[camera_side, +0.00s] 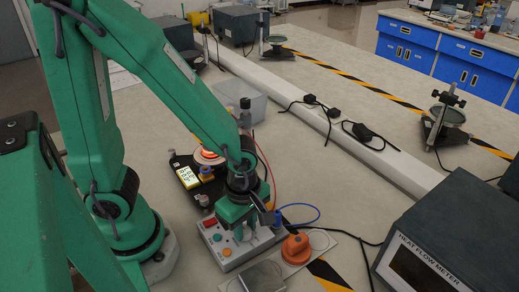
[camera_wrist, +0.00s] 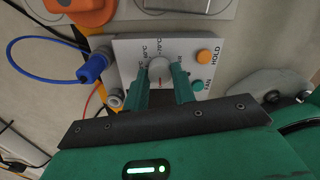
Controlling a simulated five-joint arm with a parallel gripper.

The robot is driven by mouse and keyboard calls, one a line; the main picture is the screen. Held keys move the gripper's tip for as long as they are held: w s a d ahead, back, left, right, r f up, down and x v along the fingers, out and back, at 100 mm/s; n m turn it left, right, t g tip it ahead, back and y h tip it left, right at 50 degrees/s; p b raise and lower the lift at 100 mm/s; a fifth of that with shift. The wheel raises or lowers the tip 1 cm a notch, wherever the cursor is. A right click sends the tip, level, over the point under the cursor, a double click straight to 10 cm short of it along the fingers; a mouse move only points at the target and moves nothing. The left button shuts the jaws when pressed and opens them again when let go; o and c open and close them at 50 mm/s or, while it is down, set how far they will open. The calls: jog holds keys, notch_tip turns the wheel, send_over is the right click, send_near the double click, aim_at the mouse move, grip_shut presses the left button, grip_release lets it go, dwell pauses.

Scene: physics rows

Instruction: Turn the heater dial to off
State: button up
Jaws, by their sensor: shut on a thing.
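The heater dial (camera_wrist: 159,70) is a pale round knob on a light control box (camera_wrist: 125,52), with temperature marks around it. In the wrist view my gripper (camera_wrist: 162,78) has its two green fingers on either side of the dial, shut on it. A small red mark shows on the dial's near side; I cannot tell exactly which mark it points to. In the side view the control box (camera_side: 233,249) sits below my gripper (camera_side: 252,222), which hides the dial. The heater disc (camera_side: 208,154) glows orange-red behind the arm.
The box has an orange HOLD button (camera_wrist: 204,57) and a green FAN button (camera_wrist: 197,86). A blue plug (camera_wrist: 91,68) with its cable is beside the fingers. An orange knob (camera_side: 296,247) stands right of the box. A heat flow meter (camera_side: 445,235) is at right.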

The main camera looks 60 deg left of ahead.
aim_at(245, 229)
jog(key=o, duration=1)
jog(key=shift+r, duration=0.15)
jog(key=shift+r, duration=3.8)
jog(key=a+r+m+t, duration=0.5)
jog(key=a+r+m, duration=0.6)
jog(key=m, duration=0.9)
jog(key=shift+w+r+t, duration=0.25)
jog(key=shift+w+t, duration=0.05)
